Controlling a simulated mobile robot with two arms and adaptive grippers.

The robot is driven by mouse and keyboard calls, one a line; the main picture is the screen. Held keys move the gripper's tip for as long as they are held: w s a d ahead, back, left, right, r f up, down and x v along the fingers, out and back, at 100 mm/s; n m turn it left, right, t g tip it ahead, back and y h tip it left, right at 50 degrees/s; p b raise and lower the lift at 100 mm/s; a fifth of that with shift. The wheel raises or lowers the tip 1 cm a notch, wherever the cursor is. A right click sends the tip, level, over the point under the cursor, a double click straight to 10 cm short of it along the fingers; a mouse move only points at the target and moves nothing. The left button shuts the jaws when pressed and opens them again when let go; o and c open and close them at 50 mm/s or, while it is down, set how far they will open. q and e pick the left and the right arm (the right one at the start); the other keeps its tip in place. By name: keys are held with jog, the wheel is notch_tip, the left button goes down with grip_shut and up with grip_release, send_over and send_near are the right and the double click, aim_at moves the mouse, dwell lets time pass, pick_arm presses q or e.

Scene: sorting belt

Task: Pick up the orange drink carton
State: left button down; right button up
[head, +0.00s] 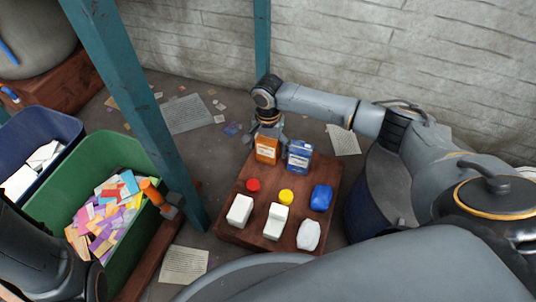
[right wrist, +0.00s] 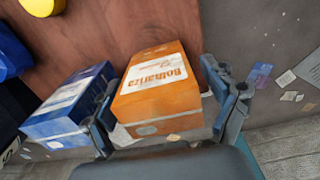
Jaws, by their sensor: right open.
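The orange drink carton (head: 266,149) stands at the far left of a brown wooden surface (head: 233,221). In the right wrist view the orange carton (right wrist: 158,90) lies between the two fingers of my right gripper (right wrist: 160,78). The fingers are open, one on each side of it; I cannot tell whether they touch it. In the head view my right gripper (head: 267,131) is just behind the carton, partly hidden by it. A blue carton (head: 299,158) stands close on its right; it also shows in the right wrist view (right wrist: 68,105). My left gripper is out of view.
Red (head: 253,185) and yellow (head: 286,197) round items, a blue item (head: 321,198) and several white items (head: 240,211) share the surface. A green bin (head: 128,150) of coloured papers, a blue bin (head: 62,128) and teal posts (head: 135,105) stand left.

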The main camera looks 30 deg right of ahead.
jog(key=shift+r, duration=0.1)
jog(key=c, duration=0.8)
jog(key=shift+c, duration=0.2)
